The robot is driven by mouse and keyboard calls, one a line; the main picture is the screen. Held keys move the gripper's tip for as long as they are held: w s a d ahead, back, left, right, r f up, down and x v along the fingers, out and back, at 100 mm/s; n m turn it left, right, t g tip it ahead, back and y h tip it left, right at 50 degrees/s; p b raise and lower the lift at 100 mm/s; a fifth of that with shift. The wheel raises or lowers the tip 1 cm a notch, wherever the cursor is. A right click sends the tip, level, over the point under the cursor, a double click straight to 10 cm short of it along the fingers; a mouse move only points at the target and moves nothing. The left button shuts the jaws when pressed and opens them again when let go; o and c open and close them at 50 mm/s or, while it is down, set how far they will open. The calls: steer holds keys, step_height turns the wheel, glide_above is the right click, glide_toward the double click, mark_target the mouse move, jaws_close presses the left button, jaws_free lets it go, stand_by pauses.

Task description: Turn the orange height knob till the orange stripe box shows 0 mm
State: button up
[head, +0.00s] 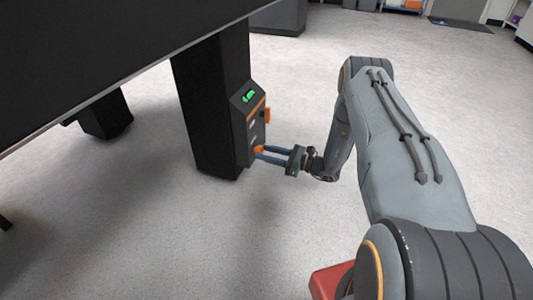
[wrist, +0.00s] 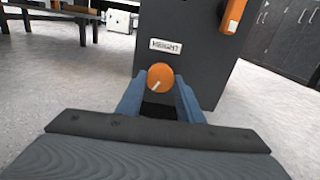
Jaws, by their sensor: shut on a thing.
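The orange height knob (wrist: 160,77) is on the dark control box (wrist: 185,45), below a white label reading HEIGHT (wrist: 165,46). A pale pointer mark on the knob points to its lower left. My gripper (wrist: 160,90) is shut on the knob, with one blue finger on each side. In the head view the knob (head: 259,149) is low on the box, and my gripper (head: 263,154) reaches it from the right. A green-lit display (head: 249,96) sits on the box's sloped top; its reading is too small to tell. An orange stripe (head: 255,107) runs below it.
The box is fixed to a thick black leg (head: 210,110) under a large dark tabletop (head: 80,60). An orange handle-like part (wrist: 233,15) sticks out above and right of the knob. The pale floor (head: 300,70) around my arm is clear.

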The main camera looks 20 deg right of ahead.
steer(key=n+p, duration=0.2)
steer(key=n, duration=0.1)
steer(key=shift+s+n, duration=0.1)
steer(key=shift+n, duration=0.2)
steer(key=n+p, duration=0.2)
steer(key=n, duration=0.2)
steer(key=shift+n, duration=0.3)
steer(key=n+p, duration=0.2)
steer(key=n, duration=0.2)
steer(key=shift+n+p, duration=0.8)
steer(key=shift+n, duration=1)
steer(key=o, duration=1.1)
steer(key=shift+c, duration=0.2)
steer(key=p+v, duration=0.2)
steer(key=v, duration=0.5)
steer(key=shift+s+d, duration=0.2)
steer(key=shift+d, duration=0.15)
